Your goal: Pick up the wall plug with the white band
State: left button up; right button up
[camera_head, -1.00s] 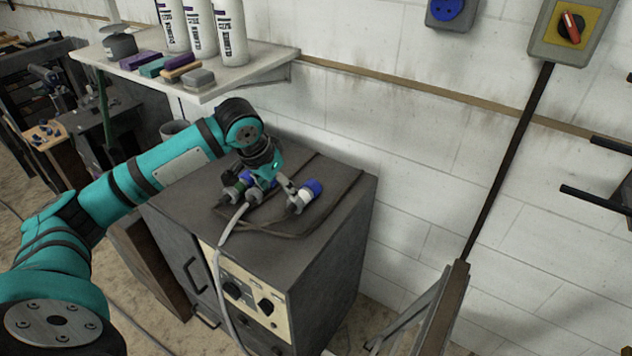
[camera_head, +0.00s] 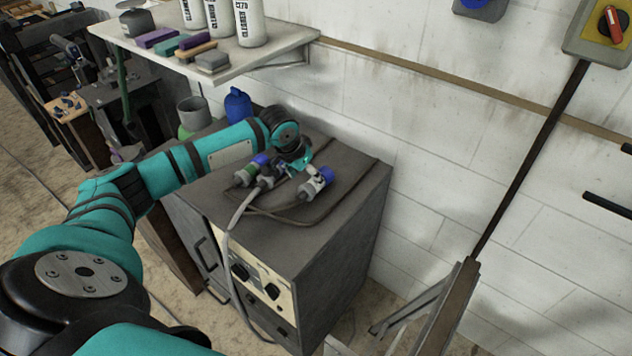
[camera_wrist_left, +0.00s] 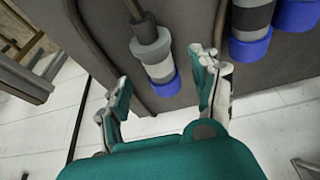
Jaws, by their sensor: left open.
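The wall plug with the white band (camera_head: 312,187) lies on top of a dark grey cabinet (camera_head: 345,200), right of the other plugs. It has a blue end and a grey cable end. In the left wrist view the white-banded plug (camera_wrist_left: 160,70) shows between the two fingertips, its blue end toward the palm. My left gripper (camera_head: 297,168) is open just beside and above it; the fingers (camera_wrist_left: 162,78) look apart from the plug. A plug with a dark band (camera_wrist_left: 250,18) lies right of the fingers in the wrist view. My right gripper is out of view.
Another plug (camera_head: 246,175), greenish with a blue end, lies left on the cabinet. Cables run over the top and down the front. A shelf (camera_head: 285,50) with bottles overhangs at the back left. The white wall (camera_head: 450,150) stands close behind the cabinet.

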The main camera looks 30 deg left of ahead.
aim_at(312, 182)
pick_arm(q)
jog(key=shift+w+f, duration=0.1)
jog(key=shift+f, duration=0.15)
jog(key=p+x, duration=0.1)
jog(key=x, duration=0.2)
jog(key=shift+w+d+f, duration=0.2)
jog(key=shift+f, duration=0.1)
jog(key=shift+w+f, duration=0.2)
jog(key=shift+f, duration=0.3)
jog(key=c, duration=0.6)
jog(key=shift+r, duration=0.1)
grip_shut()
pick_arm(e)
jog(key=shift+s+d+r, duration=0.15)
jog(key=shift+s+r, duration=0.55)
